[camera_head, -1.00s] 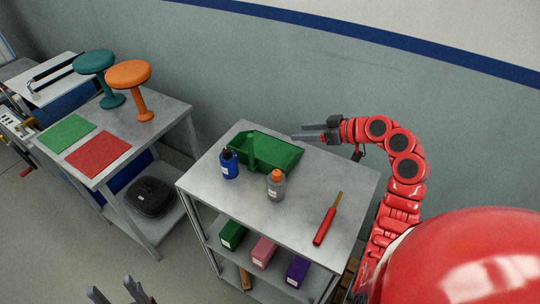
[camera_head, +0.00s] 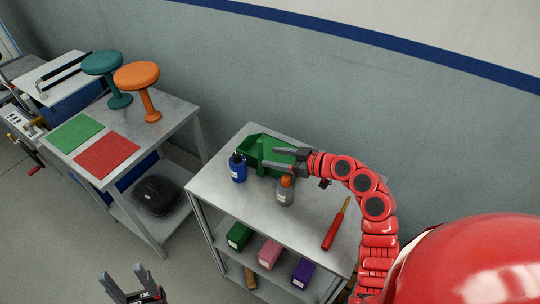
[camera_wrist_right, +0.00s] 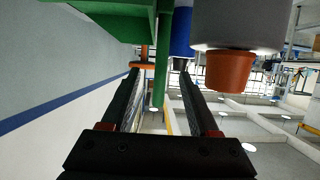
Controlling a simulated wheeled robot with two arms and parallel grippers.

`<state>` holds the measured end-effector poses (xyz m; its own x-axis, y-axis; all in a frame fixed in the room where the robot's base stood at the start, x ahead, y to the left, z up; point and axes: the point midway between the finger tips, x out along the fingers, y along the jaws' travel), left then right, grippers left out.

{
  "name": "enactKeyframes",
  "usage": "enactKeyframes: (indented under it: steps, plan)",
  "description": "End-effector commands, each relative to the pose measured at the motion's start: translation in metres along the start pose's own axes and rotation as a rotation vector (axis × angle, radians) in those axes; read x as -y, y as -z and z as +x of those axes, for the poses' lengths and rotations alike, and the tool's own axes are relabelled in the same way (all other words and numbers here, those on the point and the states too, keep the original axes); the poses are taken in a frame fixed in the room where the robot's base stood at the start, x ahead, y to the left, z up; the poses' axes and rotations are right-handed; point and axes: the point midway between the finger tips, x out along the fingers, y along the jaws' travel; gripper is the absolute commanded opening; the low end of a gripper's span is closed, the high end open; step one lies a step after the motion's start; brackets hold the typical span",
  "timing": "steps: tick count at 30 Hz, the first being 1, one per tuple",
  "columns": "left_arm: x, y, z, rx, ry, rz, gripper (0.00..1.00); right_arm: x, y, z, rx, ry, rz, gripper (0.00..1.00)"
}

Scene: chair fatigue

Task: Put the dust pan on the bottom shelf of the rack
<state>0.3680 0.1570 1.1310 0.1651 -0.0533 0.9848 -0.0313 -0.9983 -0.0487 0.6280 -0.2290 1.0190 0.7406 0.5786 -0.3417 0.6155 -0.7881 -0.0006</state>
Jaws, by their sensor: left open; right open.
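The green dust pan (camera_head: 254,146) sits on the rack's top shelf (camera_head: 225,197), towards the back. Its upright green handle (camera_wrist_right: 160,55) shows between the two fingers in the right wrist view. My right gripper (camera_head: 278,161) is open and empty at the dust pan's right side, its fingers pointing left over the pan. I cannot tell whether the fingers are around the handle. The rack's lower shelf (camera_head: 243,261) is partly visible and holds small boxes. The bottom of the rack is mostly hidden. My left gripper (camera_head: 124,272) is open and empty, low in front of the rack.
A blue bottle (camera_head: 238,171) and a grey bottle (camera_head: 285,193) with an orange cap stand close to the dust pan. A red-handled tool (camera_head: 330,236) lies at the right. Green, pink and purple boxes (camera_head: 270,252) stand below. A table with two stools (camera_head: 137,77) is at left.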

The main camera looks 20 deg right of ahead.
Motion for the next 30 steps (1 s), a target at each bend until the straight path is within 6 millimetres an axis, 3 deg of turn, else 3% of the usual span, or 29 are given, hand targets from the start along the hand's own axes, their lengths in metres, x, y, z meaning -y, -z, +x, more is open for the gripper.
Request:
enactKeyframes:
  steps: [5,10,15,23,30]
  plan:
    - [0.000,0.001,0.008,0.000,0.000,0.000,0.58,0.001,0.001,0.011,0.003,0.003,0.000,0.61]
    - [0.001,0.004,0.027,0.000,0.000,0.000,0.58,0.004,0.002,0.033,0.005,0.006,0.001,0.61]
    - [0.002,0.005,0.033,0.000,0.000,0.000,0.58,0.002,-0.001,0.054,0.002,0.002,0.000,0.61]
    - [0.002,0.005,0.032,0.000,0.000,0.000,0.58,0.002,-0.003,0.058,0.002,0.000,-0.001,0.61]
    - [0.002,0.005,0.032,0.000,0.000,0.000,0.58,0.002,-0.003,0.057,0.001,-0.001,-0.001,0.22]
